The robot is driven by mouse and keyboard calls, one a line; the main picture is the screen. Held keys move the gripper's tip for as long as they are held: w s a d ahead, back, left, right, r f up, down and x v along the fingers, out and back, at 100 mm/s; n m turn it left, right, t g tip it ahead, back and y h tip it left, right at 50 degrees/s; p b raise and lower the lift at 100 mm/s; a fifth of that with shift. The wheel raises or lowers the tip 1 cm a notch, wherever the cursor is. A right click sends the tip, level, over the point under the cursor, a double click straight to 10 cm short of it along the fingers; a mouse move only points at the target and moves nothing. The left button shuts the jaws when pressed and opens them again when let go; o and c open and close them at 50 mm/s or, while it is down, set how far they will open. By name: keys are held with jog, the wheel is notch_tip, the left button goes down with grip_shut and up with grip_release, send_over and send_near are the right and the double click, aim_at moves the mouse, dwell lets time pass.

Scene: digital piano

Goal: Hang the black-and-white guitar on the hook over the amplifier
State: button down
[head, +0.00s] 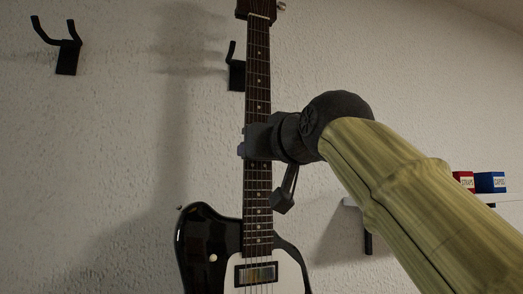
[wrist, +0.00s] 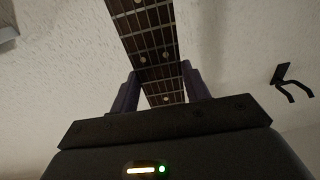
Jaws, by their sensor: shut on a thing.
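The black-and-white guitar (head: 208,246) hangs upright in my gripper (head: 250,142), in front of the wall. My gripper is shut on its neck, about midway between body and headstock. The headstock is cut off by the top edge and the lower body by the bottom edge. In the wrist view the fretted neck (wrist: 150,42) runs between the two fingers of my gripper (wrist: 161,90). One black wall hook (head: 236,72) is partly hidden behind the neck, below the headstock. Another black hook (head: 68,55) is bare at upper left. The amplifier is not in view.
A bare hook (wrist: 290,84) shows at the right of the wrist view. The wall left of the guitar is mostly clear.

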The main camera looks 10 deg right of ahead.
jog(key=d+f+p+x, duration=0.1)
jog(key=p+x, duration=0.2)
jog(key=x, duration=0.8)
jog(key=shift+w+f, duration=0.2)
jog(key=shift+f, duration=0.1)
dwell(1.8)
jog(key=shift+f, duration=0.1)
dwell(0.9)
jog(key=c, duration=0.6)
grip_release()
jog(key=shift+f+b+v, duration=0.2)
jog(key=shift+b+v, duration=0.45)
jog(key=shift+v, duration=0.55)
jog(key=shift+f+b+v, duration=0.25)
jog(key=shift+b+v, duration=0.4)
jog(key=shift+v, duration=0.55)
jog(key=shift+s+d+f+b, duration=0.1)
jog(key=shift+s+b, duration=0.3)
jog(key=shift+s, duration=0.15)
jog(key=b+v, duration=0.6)
jog(key=v, duration=1)
jog(key=shift+s, duration=0.15)
